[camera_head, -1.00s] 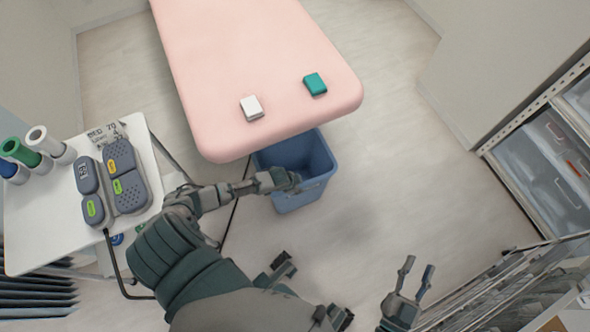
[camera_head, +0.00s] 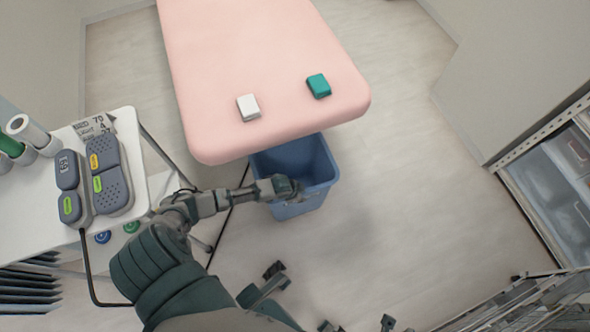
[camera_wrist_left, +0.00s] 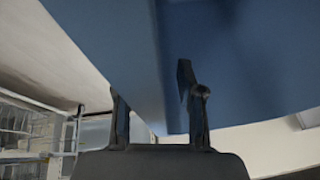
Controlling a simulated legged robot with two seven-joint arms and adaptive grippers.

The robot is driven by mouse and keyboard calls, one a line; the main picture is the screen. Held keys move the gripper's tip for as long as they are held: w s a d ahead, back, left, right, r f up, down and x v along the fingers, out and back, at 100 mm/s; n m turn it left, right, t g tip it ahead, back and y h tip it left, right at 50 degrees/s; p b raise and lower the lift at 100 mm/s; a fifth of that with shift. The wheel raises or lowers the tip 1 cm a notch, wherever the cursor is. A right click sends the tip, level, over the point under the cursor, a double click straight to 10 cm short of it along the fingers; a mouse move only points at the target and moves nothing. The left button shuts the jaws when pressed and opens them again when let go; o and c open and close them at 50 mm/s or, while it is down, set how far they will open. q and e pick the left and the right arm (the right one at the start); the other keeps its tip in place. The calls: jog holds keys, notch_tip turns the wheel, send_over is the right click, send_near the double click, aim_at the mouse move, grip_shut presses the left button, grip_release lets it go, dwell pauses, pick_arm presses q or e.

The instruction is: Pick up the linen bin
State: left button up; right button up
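The linen bin (camera_head: 300,208) is a blue open-topped bin on the floor, partly under the near end of the pink treatment table. My left gripper (camera_head: 294,190) is at the bin's near rim, in front of its opening. In the left wrist view, the bin (camera_wrist_left: 105,35) fills the upper part. The two fingers of my left gripper (camera_wrist_left: 160,110) stand apart there, close to the blue wall. I cannot tell whether they touch it.
The pink table (camera_head: 260,60) bears a white box (camera_head: 248,107) and a green box (camera_head: 319,86). A white trolley (camera_head: 30,225) with grey devices and rolls stands at left. Shelving (camera_head: 560,190) is at right. Floor right of the bin is clear.

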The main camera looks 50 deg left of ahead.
pick_arm(q)
jog(key=shift+f, duration=0.25)
dwell(0.6)
grip_shut()
jog(key=shift+w+r, duration=0.1)
